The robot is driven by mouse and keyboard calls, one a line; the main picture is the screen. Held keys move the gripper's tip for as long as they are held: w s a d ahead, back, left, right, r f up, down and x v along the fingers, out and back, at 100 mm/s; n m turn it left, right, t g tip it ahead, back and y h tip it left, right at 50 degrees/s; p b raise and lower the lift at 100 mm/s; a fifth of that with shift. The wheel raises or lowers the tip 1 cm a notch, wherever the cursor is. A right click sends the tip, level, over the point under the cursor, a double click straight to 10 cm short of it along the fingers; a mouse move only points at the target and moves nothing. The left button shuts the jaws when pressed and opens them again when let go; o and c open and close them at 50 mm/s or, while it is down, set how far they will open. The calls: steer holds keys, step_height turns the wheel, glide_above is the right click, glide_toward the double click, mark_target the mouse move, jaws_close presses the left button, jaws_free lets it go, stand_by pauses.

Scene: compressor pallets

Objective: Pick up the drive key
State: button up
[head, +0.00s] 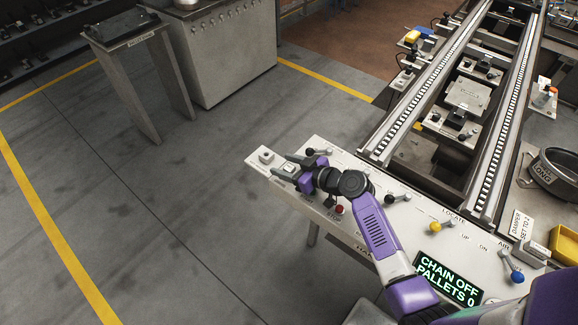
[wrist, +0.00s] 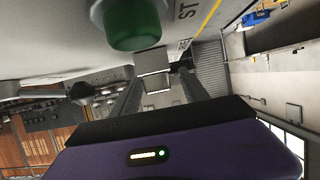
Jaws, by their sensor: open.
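My gripper (head: 293,168) is over the left end of the pale control panel (head: 352,228), its two fingers pointing left. In the wrist view the dark fingers (wrist: 160,82) stand apart. A small grey block (wrist: 153,61) shows between and just beyond their tips, with a paler square face below it. I cannot tell whether this is the drive key. I cannot make out a key's shape in either view; the fingers partly hide that spot in the head view. A small pale block (head: 265,156) sits at the panel's left corner, beyond the fingertips.
A green button (wrist: 134,24) stands close to the fingers in the wrist view. The panel also carries a red button (head: 339,210), several levers and a display (head: 449,279) reading "CHAIN OFF PALLETS 0". A chain conveyor (head: 410,97) runs behind. Open floor lies left.

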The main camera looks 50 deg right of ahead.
steer(key=shift+w+f, duration=0.3)
steer(key=shift+w, duration=0.35)
steer(key=shift+c, duration=0.2)
jaws_close()
